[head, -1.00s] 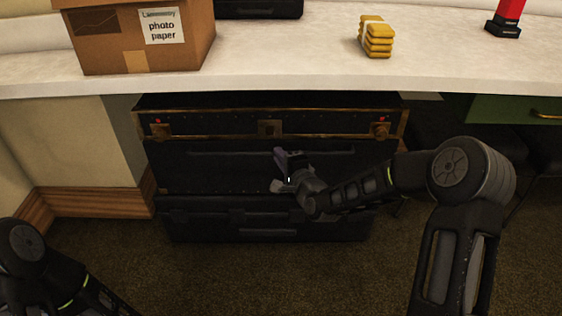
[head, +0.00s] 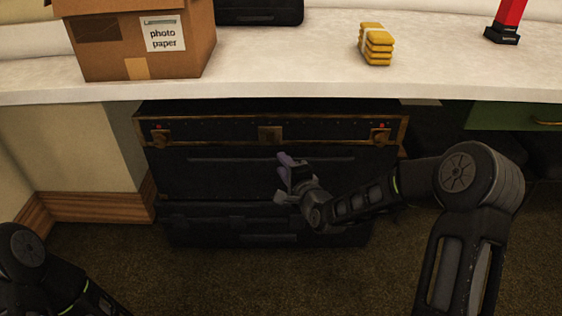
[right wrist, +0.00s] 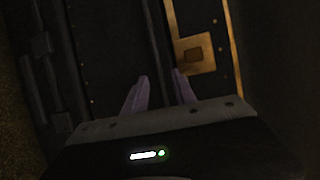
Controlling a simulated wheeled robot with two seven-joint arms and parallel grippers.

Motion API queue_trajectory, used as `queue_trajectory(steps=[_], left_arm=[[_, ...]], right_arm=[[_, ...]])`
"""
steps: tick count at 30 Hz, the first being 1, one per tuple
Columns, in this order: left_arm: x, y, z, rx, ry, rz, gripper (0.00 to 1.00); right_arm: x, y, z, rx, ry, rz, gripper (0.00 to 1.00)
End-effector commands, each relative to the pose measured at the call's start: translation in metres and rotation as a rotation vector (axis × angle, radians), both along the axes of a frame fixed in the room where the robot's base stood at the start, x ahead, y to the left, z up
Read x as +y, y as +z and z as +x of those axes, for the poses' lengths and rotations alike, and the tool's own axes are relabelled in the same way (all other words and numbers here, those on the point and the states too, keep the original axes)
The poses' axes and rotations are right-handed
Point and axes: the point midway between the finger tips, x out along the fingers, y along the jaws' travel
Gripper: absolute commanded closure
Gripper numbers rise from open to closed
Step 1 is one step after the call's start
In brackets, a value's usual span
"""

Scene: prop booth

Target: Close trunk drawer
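The black trunk (head: 225,130) with brass trim stands on the carpet under the white counter. Its dark drawer front (head: 220,178), with a long handle bar, is below the brass-cornered top section. How far the drawer stands out is hard to tell. My right gripper (head: 287,160) is in front of the drawer front, right of its middle. In the right wrist view, its two purple fingers (right wrist: 160,76) are apart with nothing seen between them. They point at the dark front near a brass latch plate (right wrist: 193,54). Contact cannot be told. Only my left arm shows at lower left, without its gripper.
The counter (head: 290,80) overhangs the trunk and carries a photo paper box (head: 110,45), a yellow stack (head: 376,45) and a red-and-black object (head: 507,22). A lower dark case front (head: 230,228) is below the drawer. A green drawer (head: 510,115) is at right. Carpet in front is clear.

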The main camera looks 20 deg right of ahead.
Motion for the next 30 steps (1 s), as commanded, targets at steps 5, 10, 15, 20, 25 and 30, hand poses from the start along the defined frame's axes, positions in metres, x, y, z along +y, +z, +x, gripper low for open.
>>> queue_trajectory(steps=[5,10,15,20,25,30], left_arm=[[0.000,0.012,-0.002,0.003,-0.002,0.001,1.00],[0.000,0.018,-0.003,0.006,-0.004,0.000,1.00],[0.000,0.018,-0.003,0.007,-0.005,0.000,1.00],[0.000,0.018,-0.003,0.007,-0.004,0.000,1.00],[0.000,0.018,-0.003,0.007,-0.004,0.000,1.00],[0.000,0.018,-0.003,0.007,-0.004,0.000,1.00]], right_arm=[[-0.005,0.009,-0.030,0.002,-0.001,0.000,0.68],[-0.008,0.011,-0.051,0.000,0.000,0.000,0.68],[-0.008,0.011,-0.056,-0.001,0.001,0.001,0.68],[-0.008,0.011,-0.056,0.000,0.001,0.000,0.68],[-0.008,0.011,-0.056,0.000,0.001,0.000,0.68],[-0.007,0.009,-0.056,-0.001,0.011,-0.043,0.68]])
